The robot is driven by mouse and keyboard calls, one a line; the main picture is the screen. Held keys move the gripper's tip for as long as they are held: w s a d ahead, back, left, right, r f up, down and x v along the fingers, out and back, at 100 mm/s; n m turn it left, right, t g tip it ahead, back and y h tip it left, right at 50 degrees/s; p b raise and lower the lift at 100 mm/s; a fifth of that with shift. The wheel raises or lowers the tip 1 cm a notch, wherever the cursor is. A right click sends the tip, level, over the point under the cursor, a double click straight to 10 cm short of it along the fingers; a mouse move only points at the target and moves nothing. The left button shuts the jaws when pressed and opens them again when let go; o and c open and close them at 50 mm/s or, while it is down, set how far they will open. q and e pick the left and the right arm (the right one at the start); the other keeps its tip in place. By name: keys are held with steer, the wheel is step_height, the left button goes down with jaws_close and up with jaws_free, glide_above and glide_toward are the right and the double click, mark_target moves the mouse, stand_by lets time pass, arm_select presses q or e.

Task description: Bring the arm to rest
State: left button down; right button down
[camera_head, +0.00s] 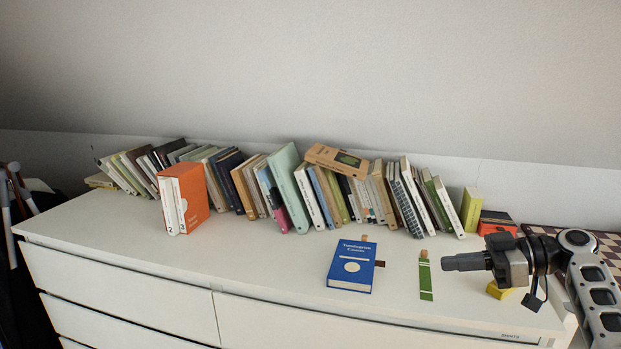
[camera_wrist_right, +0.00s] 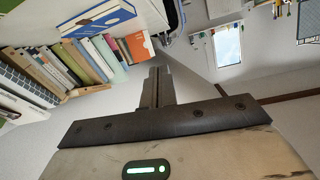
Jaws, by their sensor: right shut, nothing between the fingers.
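My right gripper (camera_head: 445,262) comes in from the right in the head view, above the right end of the white dresser (camera_head: 270,282). Its fingers are together and empty, pointing left. In the right wrist view the closed fingers (camera_wrist_right: 157,88) show at the middle, with nothing between them. My left gripper does not show in either view. The dresser drawers at the front left look shut; part of the front lies beyond the lower picture edge.
A blue book (camera_head: 352,266) lies on the dresser, with a green bookmark (camera_head: 425,278) beside it. A yellow object (camera_head: 497,291) sits below my right gripper. A row of books lines the wall, with an orange boxed set (camera_head: 190,197) in front. The dresser's front left top is clear.

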steer(key=s+a+f+m+h, duration=0.2)
steer(key=s+f, duration=0.1)
steer(key=f, duration=0.5)
steer(key=s+a+f+m+t+h+p, duration=0.1)
steer(key=s+a+f+m+h, duration=0.15)
steer(key=f, duration=0.55)
steer(key=s+a+f+m+h, duration=0.1)
steer(key=s+f+m+h, duration=0.15)
steer(key=f, duration=0.55)
steer(key=s+a+f+m+t+h+p, duration=0.1)
steer(key=s+a+f+m+t+h, duration=0.15)
steer(key=s, duration=0.65)
steer(key=s+a+r+m+t, duration=0.1)
steer(key=s+a+r, duration=0.1)
steer(key=s, duration=0.3)
steer(key=s+a+r+m+t+h, duration=0.1)
steer(key=s+a+r, duration=0.1)
steer(key=s+r, duration=0.2)
steer(key=shift+s+a+p, duration=0.35)
steer(key=shift+s+p, duration=0.1)
steer(key=shift+s, duration=0.05)
steer(key=shift+t, duration=0.25)
